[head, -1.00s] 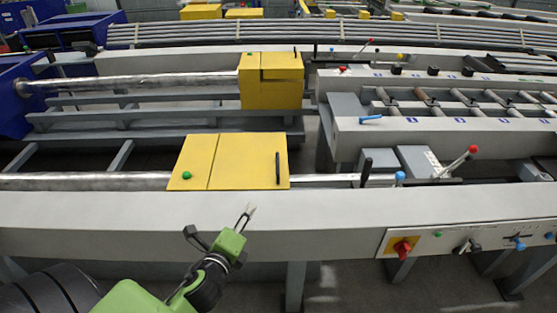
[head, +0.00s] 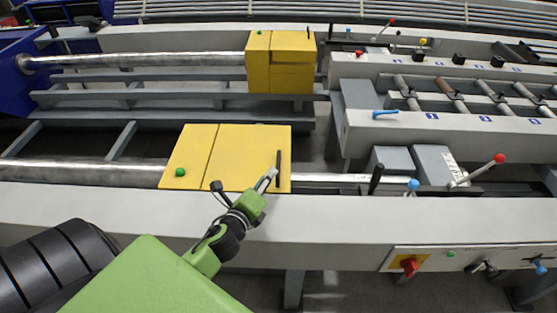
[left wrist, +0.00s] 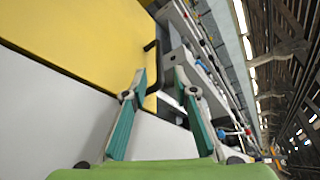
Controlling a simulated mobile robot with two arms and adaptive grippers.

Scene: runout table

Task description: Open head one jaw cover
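The near yellow jaw cover (head: 235,150) lies closed on the near grey beam, with a green button (head: 180,172) at its left and a black bar handle (head: 279,160) along its right side. My left gripper (head: 269,177) is at the cover's front right corner, close beside the handle. In the left wrist view the left gripper (left wrist: 160,76) has its two fingers apart and empty, with the black handle (left wrist: 152,62) beyond and between the tips. I cannot tell whether a finger touches the handle or cover. My right gripper is not in view.
A second yellow cover (head: 258,73) stands on the machine behind. To the right are levers with a black knob (head: 376,178), a blue knob (head: 413,184) and a red knob (head: 499,158). A red switch (head: 409,266) is on the front of the grey beam (head: 340,228).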

